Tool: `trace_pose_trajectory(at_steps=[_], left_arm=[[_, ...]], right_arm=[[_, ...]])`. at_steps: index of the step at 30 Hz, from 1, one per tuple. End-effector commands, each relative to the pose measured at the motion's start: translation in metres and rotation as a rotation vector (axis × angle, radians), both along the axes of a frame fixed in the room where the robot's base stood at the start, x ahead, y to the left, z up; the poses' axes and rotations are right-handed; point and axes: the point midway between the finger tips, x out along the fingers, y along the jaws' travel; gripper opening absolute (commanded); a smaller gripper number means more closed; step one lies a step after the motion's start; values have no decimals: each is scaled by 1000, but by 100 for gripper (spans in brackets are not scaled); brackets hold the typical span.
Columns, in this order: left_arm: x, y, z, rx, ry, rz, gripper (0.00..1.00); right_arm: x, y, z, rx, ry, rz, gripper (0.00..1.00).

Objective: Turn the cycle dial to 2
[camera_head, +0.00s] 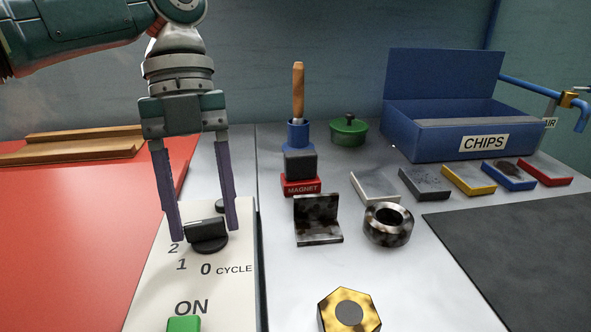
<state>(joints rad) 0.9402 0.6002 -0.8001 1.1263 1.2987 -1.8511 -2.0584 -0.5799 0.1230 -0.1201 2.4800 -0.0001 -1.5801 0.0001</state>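The cycle dial (208,236) is a black round knob with a raised grip on a pale control panel (228,292). The numerals 2, 1 and 0 and the word CYCLE are printed around its left and front side. My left gripper (205,233) points down over the dial, its two purple fingers apart on the left and right of the knob's grip. Contact between fingers and knob cannot be made out. Which numeral the dial points at is unclear. My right gripper is not in view.
A green button (184,324) marked ON sits at the panel's front. Right of the panel stand a red magnet block (301,187), an angle bracket (317,220), a metal ring (388,225) and a brass hex part (348,311). A blue CHIPS bin (415,143) is behind.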

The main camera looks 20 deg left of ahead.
Motion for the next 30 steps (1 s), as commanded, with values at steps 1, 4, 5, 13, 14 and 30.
trace_pose_trajectory(at_steps=[1, 4, 5, 13, 14, 30], left_arm=[[0, 0, 0, 0, 0, 0, 66], [0, 0, 0, 0, -1, 1, 77], [0, 0, 0, 1, 0, 1, 81], [0, 0, 0, 1, 0, 2, 85], [1, 1, 1, 1, -1, 2, 85], [26, 23, 85, 2, -1, 3, 85]], right_arm=[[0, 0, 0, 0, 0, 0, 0], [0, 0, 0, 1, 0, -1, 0], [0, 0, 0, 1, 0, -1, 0], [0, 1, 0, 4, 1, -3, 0], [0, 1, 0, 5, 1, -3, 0], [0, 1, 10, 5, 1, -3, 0]])
